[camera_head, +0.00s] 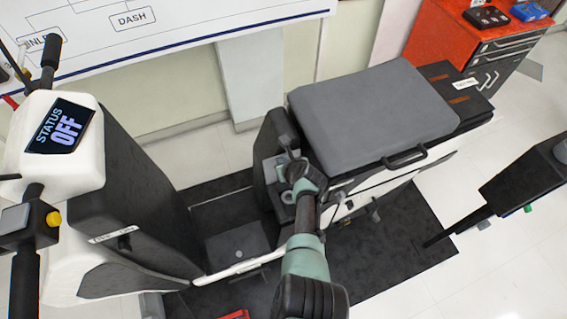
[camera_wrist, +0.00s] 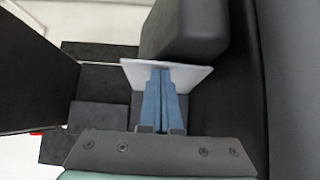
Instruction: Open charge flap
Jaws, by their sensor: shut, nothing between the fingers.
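A thin white plate (camera_wrist: 190,78), which looks like the charge flap, shows in the wrist view below a dark block. It stands out at a slight tilt. My gripper (camera_wrist: 163,75) has its blue fingers together, with nothing between them. Their tips overlap the plate in the picture; I cannot tell whether they touch it. In the head view my gripper (camera_head: 281,169) is at the front of the seat base, left of the grey seat (camera_head: 370,110). My wrist hides much of that spot, so the flap's hinge and how far it is open cannot be made out.
The scooter's front column (camera_head: 130,195) with a "STATUS OFF" screen (camera_head: 60,127) stands at left, across the dark footwell (camera_head: 235,225). A handle (camera_head: 404,158) sticks out from the seat. A red tool cabinet (camera_head: 440,40) is at the back right; a dark post (camera_head: 520,180) stands at right.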

